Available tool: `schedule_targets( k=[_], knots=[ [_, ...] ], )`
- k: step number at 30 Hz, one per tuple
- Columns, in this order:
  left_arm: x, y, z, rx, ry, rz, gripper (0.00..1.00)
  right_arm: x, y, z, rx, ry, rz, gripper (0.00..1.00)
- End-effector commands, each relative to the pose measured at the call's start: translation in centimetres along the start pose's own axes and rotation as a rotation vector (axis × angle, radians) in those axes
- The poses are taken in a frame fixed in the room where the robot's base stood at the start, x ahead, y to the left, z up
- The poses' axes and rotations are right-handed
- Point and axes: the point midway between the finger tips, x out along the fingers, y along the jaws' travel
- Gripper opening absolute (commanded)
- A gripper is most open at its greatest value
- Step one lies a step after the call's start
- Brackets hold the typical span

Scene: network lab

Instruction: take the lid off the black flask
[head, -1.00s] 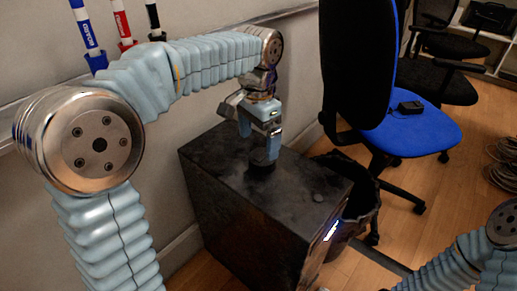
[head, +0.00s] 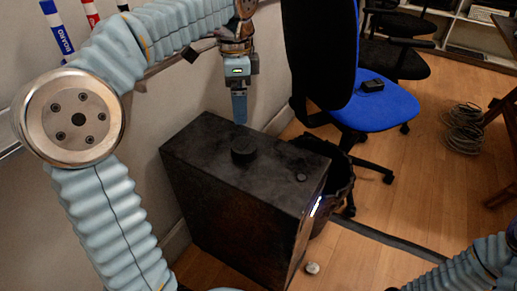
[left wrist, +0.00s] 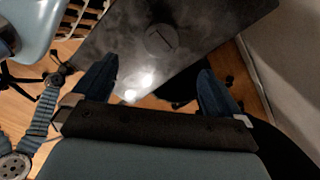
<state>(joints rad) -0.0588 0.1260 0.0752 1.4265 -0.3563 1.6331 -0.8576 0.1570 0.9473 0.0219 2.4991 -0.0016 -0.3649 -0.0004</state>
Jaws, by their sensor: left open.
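A low, round black piece (head: 244,150) sits upright on the dark cabinet's top in the head view. I cannot tell whether it is the flask's lid or the flask itself; no taller flask body shows. In the left wrist view a dark disc (left wrist: 160,38) with an angular mark lies on the same top, apparently this piece seen from above. My left gripper (head: 240,118) points down, above and behind the piece, apart from it. Its two fingers are spread and empty in the left wrist view (left wrist: 158,85). My right gripper is out of view; only part of that arm shows at the lower right.
The dark cabinet (head: 215,185) stands by the wall, with a small round dark item (head: 301,177) near its front right. A small round item (head: 312,268) lies on the floor.

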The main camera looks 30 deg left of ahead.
Motion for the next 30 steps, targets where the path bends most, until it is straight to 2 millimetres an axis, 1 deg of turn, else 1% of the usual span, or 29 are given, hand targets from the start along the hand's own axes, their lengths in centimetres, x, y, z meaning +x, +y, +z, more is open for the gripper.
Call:
schedule_targets(
  k=[6,10,12,17,22,24,27,30],
  knots=[
    [4.5,0.0,0.1,0.005,-0.003,0.002,1.00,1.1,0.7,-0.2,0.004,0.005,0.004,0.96],
    [6.9,0.0,0.1,0.003,-0.003,0.002,1.00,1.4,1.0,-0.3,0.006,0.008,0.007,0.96],
    [7.7,0.0,0.1,0.003,-0.002,0.001,1.00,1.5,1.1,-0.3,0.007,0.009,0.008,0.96],
    [8.9,-0.1,-0.1,0.002,-0.002,0.002,1.00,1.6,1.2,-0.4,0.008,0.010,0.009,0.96],
    [11.6,-0.3,-0.8,0.003,-0.003,0.003,1.00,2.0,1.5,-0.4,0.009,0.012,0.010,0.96],
    [12.6,-0.3,-0.8,0.002,-0.003,0.002,1.00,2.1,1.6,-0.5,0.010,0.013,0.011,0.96],
    [13.4,-0.3,-0.8,0.002,-0.002,0.001,1.00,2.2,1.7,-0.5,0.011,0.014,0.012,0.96],
    [13.5,-0.3,-0.8,0.002,-0.002,0.000,1.00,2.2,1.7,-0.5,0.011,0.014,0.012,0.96]
  ],
)
